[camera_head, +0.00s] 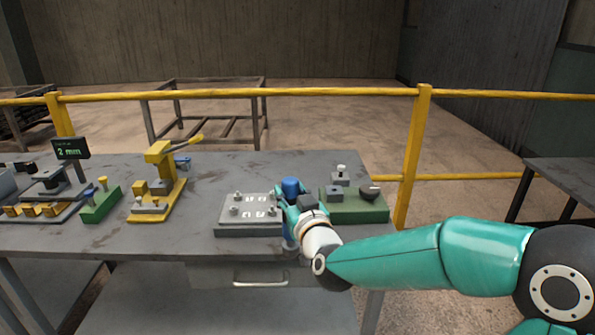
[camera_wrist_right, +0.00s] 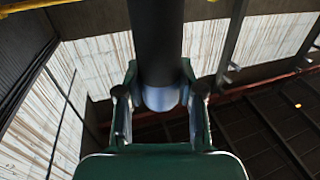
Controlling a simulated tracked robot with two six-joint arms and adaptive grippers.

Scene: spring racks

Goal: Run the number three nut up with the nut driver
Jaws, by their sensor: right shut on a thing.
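The nut driver (camera_head: 291,186) stands roughly upright in my right gripper (camera_head: 291,206), its blue top showing above the fingers and some blue below them. In the right wrist view a dark round shaft with a pale blue band (camera_wrist_right: 160,98) sits between the two fingers of that gripper (camera_wrist_right: 160,108). The grey plate (camera_head: 227,229) with several nuts or studs and white number marks lies just left of the gripper. The marks are too small to read, so I cannot tell which nut is number three. The driver's lower tip is hidden or unclear. My left gripper is out of view.
A green block (camera_head: 370,213) with small grey parts and a dark knob stands close right of the gripper. A yellow lever press (camera_head: 160,180), a green stand (camera_head: 100,205) and a "2 mm" display (camera_head: 70,149) are at left. The bench (camera_head: 235,165) is clear behind the plate.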

